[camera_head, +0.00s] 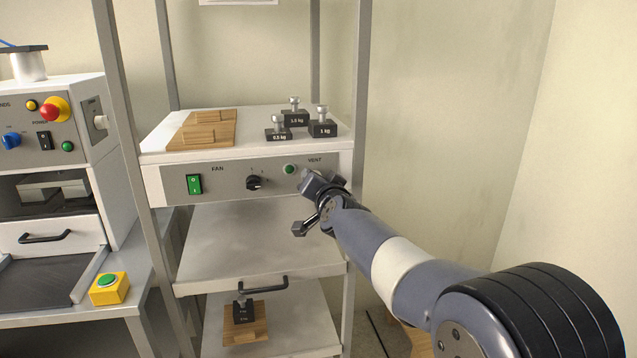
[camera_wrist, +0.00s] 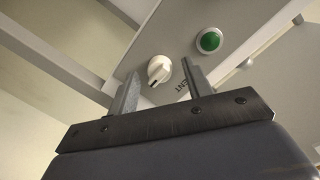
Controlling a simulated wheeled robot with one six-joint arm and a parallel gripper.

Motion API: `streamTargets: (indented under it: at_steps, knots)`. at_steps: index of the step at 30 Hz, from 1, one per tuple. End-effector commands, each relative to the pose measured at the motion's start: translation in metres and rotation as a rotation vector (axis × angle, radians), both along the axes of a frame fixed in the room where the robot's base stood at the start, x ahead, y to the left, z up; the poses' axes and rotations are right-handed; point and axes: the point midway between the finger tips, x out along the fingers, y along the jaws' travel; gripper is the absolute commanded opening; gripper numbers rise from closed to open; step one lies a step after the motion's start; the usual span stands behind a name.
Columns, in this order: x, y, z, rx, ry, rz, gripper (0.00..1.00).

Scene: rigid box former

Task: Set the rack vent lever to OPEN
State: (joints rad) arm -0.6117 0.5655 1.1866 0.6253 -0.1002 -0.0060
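The vent lever (camera_wrist: 159,70) is a small white rotary knob with a dark mark, on the grey rack panel near the VENT label. In the wrist view it shows between the two fingers of my gripper (camera_wrist: 162,88), with a gap on each side; whether the fingers reach around it or stop short of it I cannot tell. The fingers are apart and hold nothing. In the head view my gripper (camera_head: 312,183) is at the right end of the panel (camera_head: 225,183), below the VENT label, and mostly hides the knob. I cannot read the knob's setting.
A green round button (camera_wrist: 209,41) sits beside the knob. Further left on the panel are a black fan knob (camera_head: 254,183) and a green switch (camera_head: 194,185). Weights (camera_head: 323,127) and wooden boards (camera_head: 203,129) stand on the shelf above. A rack post (camera_head: 358,90) is close by.

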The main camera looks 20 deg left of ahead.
Motion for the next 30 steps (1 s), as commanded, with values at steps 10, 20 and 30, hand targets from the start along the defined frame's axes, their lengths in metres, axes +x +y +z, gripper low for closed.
streamTargets:
  at_steps: [10, 20, 30]
  knots:
    - [-0.007, -0.005, 0.001, 0.001, -0.002, 0.0, 0.47]
    - [-0.051, -0.032, 0.006, 0.0, -0.002, 0.0, 0.47]
    - [-0.087, -0.053, 0.01, 0.0, 0.0, 0.0, 0.47]
